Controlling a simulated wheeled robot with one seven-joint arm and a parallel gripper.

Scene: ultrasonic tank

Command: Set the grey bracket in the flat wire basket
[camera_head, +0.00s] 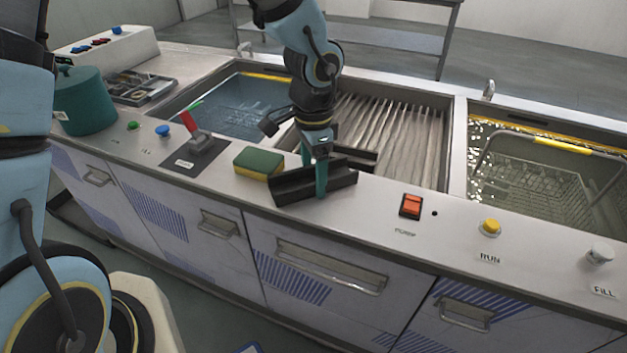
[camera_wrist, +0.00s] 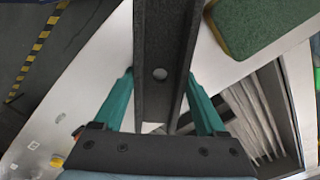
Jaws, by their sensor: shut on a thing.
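The grey bracket (camera_head: 291,186) is a long dark channel-shaped piece. My gripper (camera_head: 314,172) is shut on it, with one teal finger on each side. The bracket is over the counter's front strip, beside the sponge; I cannot tell whether it touches the counter. In the wrist view the bracket (camera_wrist: 163,40), with a round hole, runs between my fingertips (camera_wrist: 160,90). A wire basket (camera_head: 535,185) with a yellow-topped handle sits in the right tank. Faint wire shapes (camera_head: 258,108) show under the water in the left tank; I cannot tell which is the flat basket.
A green and yellow sponge (camera_head: 258,163) lies left of the bracket. A ribbed drainboard (camera_head: 395,135) lies between the tanks. A red-handled lever (camera_head: 200,140), an orange switch (camera_head: 411,206), a yellow button (camera_head: 491,227) and a teal pot (camera_head: 84,100) stand along the counter.

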